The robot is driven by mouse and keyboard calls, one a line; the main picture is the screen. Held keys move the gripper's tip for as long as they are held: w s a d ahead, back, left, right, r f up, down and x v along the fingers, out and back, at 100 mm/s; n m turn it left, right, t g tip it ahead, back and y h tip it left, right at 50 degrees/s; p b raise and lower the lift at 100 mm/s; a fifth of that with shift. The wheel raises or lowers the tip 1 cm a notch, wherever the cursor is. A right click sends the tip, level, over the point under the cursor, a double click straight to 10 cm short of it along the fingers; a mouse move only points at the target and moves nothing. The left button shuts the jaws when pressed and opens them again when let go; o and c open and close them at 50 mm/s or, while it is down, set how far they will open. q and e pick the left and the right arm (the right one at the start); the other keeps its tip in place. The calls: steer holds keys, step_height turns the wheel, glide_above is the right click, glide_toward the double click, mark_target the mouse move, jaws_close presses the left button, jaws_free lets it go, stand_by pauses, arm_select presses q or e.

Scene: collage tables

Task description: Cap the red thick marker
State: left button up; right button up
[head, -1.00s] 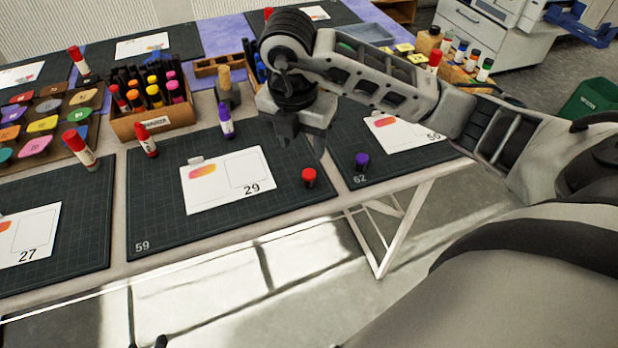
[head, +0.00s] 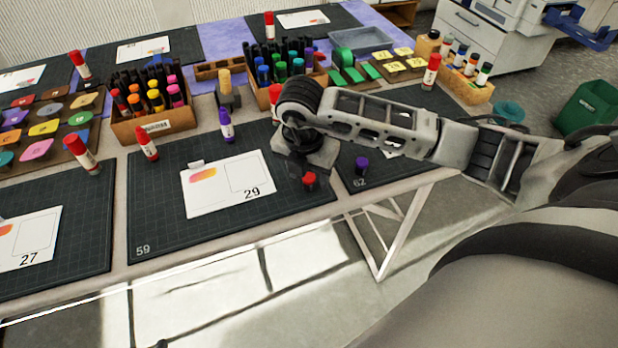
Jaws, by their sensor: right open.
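A small red cap (head: 310,181) sits near the right edge of the dark mat numbered 59 (head: 150,215). My right gripper (head: 306,174) is open and low, right at the cap; its jaws partly hide the cap, and I cannot tell whether they touch it. A red marker (head: 147,143) stands upright at the back left of this mat. A thicker-looking red marker (head: 80,152) stands by the mat to the left. Another red marker (head: 275,98) is partly hidden behind my right wrist. My left gripper is not in view.
A purple marker (head: 227,126) stands on the mat behind the white card (head: 212,197). A purple cap (head: 362,166) is on the mat to the right. Marker boxes (head: 150,123) stand behind. The mat's front strip is clear.

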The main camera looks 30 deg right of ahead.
steer(key=shift+w+f, duration=0.1)
steer(key=shift+f, duration=0.75)
steer(key=c, duration=1)
steer(key=shift+c, duration=0.2)
steer(key=shift+r, duration=0.1)
